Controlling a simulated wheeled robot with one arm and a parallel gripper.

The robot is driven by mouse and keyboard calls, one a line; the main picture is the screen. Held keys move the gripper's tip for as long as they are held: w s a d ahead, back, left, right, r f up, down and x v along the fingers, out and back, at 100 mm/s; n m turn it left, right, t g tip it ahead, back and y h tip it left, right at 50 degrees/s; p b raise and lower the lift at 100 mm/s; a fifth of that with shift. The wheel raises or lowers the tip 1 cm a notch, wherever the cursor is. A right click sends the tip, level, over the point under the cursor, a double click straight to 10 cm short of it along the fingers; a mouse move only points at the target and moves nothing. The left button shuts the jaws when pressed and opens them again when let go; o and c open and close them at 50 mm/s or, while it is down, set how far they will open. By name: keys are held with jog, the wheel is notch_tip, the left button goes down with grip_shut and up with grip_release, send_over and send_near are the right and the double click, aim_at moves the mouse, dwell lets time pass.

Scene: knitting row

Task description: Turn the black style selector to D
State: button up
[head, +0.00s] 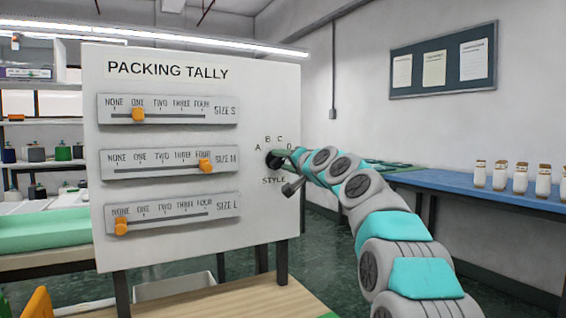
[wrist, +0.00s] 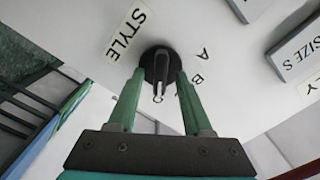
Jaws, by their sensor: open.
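The black style selector (head: 272,160) sits on the right part of the white Packing Tally board (head: 200,70), above the STYLE label (head: 273,181). The letters A, B, C and D arc over it in the head view. In the wrist view the selector (wrist: 159,58) is a round black disc with a raised bar and a pale mark. My gripper (wrist: 160,72) is open, with one green finger on each side of the bar. I cannot tell whether the fingers touch it. Letters A and B show in the wrist view; I cannot tell which letter the selector points at.
Three slider strips sit left of the selector, with orange knobs for size S (head: 138,114), size M (head: 205,166) and size L (head: 121,226). A blue bench (head: 440,182) with several white bottles stands at right. A wooden tabletop (head: 210,300) lies below the board.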

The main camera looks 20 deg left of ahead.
jog(key=b+v, duration=0.3)
jog(key=v, duration=0.4)
jog(key=shift+s+d, duration=0.2)
dwell(0.4)
jog(key=s+d+f+n+g+h, duration=0.1)
jog(key=s+d+f+g+h, duration=0.15)
jog(key=s+d+f, duration=0.55)
jog(key=s+d+f+g+h, duration=0.25)
jog(key=s+d+f, duration=0.25)
jog(key=f, duration=0.6)
jog(key=s+d+f+n+g+h, duration=0.1)
jog(key=s+d+f+g+h, duration=0.15)
jog(key=s+d+f, duration=0.55)
jog(key=s+d+f+g+h, duration=0.2)
jog(key=s+d+f, duration=0.4)
jog(key=s, duration=0.3)
jog(key=s+d+f+g+h, duration=0.2)
jog(key=s+d+f, duration=0.4)
jog(key=s, duration=0.4)
jog(key=s+d+f+m+g+h, duration=0.1)
jog(key=s+d+f+g+h, duration=0.1)
jog(key=s+d+f, duration=0.4)
jog(key=s+f, duration=0.1)
jog(key=s, duration=0.3)
jog(key=shift+d+f, duration=0.3)
jog(key=shift+f, duration=0.1)
jog(key=shift+s, duration=0.15)
